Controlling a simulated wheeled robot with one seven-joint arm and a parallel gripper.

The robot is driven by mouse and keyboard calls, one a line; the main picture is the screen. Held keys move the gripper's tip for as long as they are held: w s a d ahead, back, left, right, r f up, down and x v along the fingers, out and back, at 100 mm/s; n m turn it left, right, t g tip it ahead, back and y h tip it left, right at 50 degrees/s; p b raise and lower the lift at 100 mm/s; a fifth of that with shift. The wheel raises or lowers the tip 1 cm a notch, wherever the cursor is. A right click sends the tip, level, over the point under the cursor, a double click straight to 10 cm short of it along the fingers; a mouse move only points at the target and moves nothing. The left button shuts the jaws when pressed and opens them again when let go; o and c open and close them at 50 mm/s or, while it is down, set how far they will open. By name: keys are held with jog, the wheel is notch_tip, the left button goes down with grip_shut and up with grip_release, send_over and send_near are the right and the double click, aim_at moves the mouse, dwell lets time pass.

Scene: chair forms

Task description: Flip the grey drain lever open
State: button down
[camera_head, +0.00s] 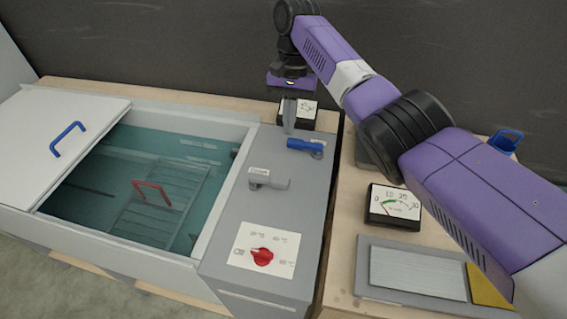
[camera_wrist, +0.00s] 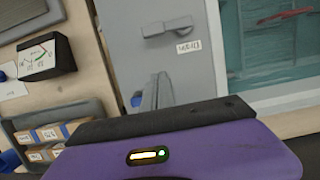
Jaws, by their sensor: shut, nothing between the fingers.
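A red knob (camera_head: 262,256) sits at the panel's near end. Left is an open water tank with a red-handled rack (camera_head: 153,190) and a white lid (camera_head: 62,143). A gauge (camera_head: 393,204) stands right. The panel around the grey lever is clear.

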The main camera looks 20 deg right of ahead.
aim_at(269, 181)
jog(key=p+x, duration=0.2)
jog(key=x, duration=0.8)
jog(key=shift+s+a+f, duration=0.1)
jog(key=shift+s, duration=0.05)
jog(key=shift+s+a+r+p, duration=0.2)
jog(key=shift+s+a+p, duration=0.4)
jog(key=shift+s, duration=0.15)
jog(key=shift+s+a+f+p, duration=0.15)
jog(key=shift+s+a+p, duration=0.35)
jog(key=shift+s, duration=0.3)
jog(key=shift+a, duration=0.1)
